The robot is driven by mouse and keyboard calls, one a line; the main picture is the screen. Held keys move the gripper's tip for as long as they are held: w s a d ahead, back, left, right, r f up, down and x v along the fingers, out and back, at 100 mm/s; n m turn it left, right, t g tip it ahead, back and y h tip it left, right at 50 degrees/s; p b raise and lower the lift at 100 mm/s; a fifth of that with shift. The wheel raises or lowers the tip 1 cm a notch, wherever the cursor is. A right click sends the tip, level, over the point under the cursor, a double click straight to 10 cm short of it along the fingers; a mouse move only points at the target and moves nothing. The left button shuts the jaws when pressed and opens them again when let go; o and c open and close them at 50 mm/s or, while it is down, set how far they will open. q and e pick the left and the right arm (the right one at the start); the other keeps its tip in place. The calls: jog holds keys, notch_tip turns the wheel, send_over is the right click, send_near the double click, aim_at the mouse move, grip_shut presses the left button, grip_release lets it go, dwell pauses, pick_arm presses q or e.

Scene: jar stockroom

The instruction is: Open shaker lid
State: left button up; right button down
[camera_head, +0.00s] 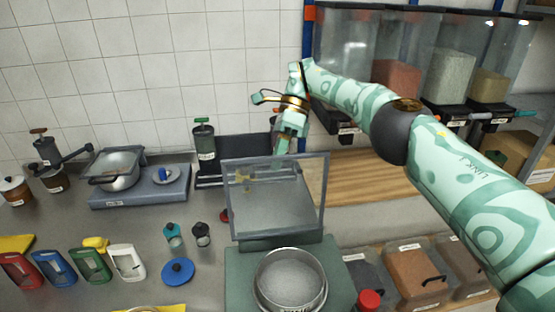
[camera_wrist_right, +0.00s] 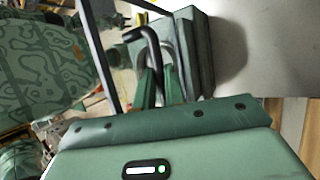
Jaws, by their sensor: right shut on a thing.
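The shaker is a green machine (camera_head: 238,270) at the bottom centre of the head view, with a round metal sieve (camera_head: 290,280) on it. Its clear, grey-framed lid (camera_head: 325,195) stands raised, close to upright, behind the sieve. My right gripper (camera_head: 283,148) is at the lid's top edge, partly seen behind it. In the right wrist view its green fingers (camera_wrist_right: 160,88) are shut on a bent black handle (camera_wrist_right: 151,45), which looks like the lid's handle. My left gripper is not in view.
A blue round lid (camera_head: 178,271) and small jars (camera_head: 173,235) lie left of the shaker. A scale (camera_head: 140,187) with a metal pan stands at the back left. Bins (camera_head: 415,272) and a red-capped jar (camera_head: 367,300) are at the right. Clear dispensers (camera_head: 455,75) stand behind my right arm.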

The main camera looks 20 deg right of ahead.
jog(key=c, duration=1.5)
grip_release()
jog(key=shift+f, duration=0.3)
jog(key=shift+d, duration=0.1)
jog(key=shift+r, duration=0.15)
jog(key=shift+r, duration=0.2)
notch_tip(320, 180, up, 9)
send_over(280, 158)
jog(key=shift+f+p, duration=0.2)
jog(key=shift+p, duration=0.1)
jog(key=s+a+r, duration=0.1)
jog(key=s, duration=0.1)
jog(key=s+a+r+b, duration=0.1)
jog(key=s, duration=0.2)
jog(key=s+a+r, duration=0.1)
jog(key=s, duration=0.2)
jog(key=shift+s+a+r, duration=0.1)
jog(key=shift+a+r, duration=0.25)
jog(key=shift+r, duration=0.05)
